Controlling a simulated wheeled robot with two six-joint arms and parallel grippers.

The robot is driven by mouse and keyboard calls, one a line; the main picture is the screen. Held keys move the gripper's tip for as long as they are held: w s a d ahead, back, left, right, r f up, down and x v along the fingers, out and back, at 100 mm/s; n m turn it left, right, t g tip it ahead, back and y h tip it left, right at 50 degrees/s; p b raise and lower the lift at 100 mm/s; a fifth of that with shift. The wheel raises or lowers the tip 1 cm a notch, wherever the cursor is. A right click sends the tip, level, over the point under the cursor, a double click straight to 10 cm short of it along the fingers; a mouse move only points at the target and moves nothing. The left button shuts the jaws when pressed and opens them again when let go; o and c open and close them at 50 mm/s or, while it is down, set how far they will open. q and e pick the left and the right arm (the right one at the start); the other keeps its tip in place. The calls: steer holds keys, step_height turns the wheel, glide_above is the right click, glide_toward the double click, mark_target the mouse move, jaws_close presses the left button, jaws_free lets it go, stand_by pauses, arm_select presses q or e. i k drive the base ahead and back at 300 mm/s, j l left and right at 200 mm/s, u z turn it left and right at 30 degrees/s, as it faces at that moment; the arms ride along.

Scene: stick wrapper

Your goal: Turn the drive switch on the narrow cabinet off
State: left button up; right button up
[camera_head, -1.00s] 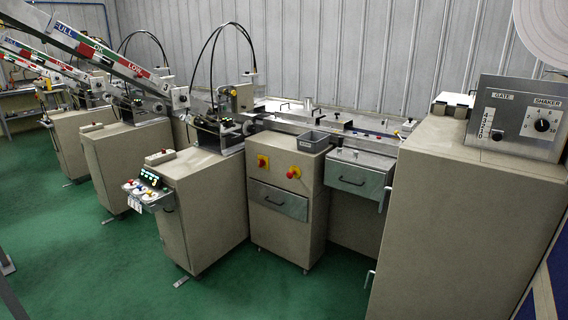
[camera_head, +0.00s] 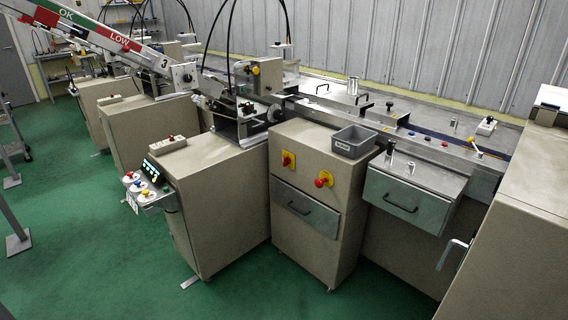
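A narrow beige cabinet (camera_head: 318,246) stands in the middle of the view, with a metal drawer front (camera_head: 304,209) on its face. The upper left one is a red-handled switch (camera_head: 288,160). The lower right one is a red-knobbed switch (camera_head: 323,179). I cannot read any labels or tell from here which is the drive switch or how each is set. Neither of my grippers is in view.
A grey bin (camera_head: 353,142) sits on the cabinet's top. A control-panel cabinet (camera_head: 216,211) stands to the left. A metal drawer (camera_head: 407,197) juts out to the right, and a large beige cabinet (camera_head: 520,235) fills the right edge. Green floor (camera_head: 100,240) is open at the front left.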

mark_target(286, 161)
steer(key=u, duration=0.6)
steer(key=i+u, duration=0.1)
steer(key=u, duration=1.75)
steer(key=l+u, duration=0.15)
steer(key=u, duration=1.1)
steer(key=l+u, duration=0.15)
steer(key=u, duration=0.45)
steer(key=l+u, duration=0.1)
steer(key=u, duration=0.55)
steer(key=k+l+u, duration=0.15)
steer(key=u, duration=0.35)
steer(key=k+l+u, duration=0.1)
steer(key=u, duration=0.35)
steer(key=k+z, duration=0.25)
steer(key=k, duration=0.25)
steer(key=k+l+z, duration=0.15)
steer(key=k+z, duration=0.15)
steer(key=k, duration=0.15)
steer(key=k+z, duration=0.1)
steer(key=z, duration=0.35)
steer(key=k+z, duration=0.1)
steer(key=z, duration=0.35)
steer(key=k+l+z, duration=0.1)
steer(key=z, duration=0.35)
steer(key=l+z, duration=0.1)
steer(key=z, duration=0.35)
steer(key=k+l+z, duration=0.15)
steer(key=z, duration=1.75)
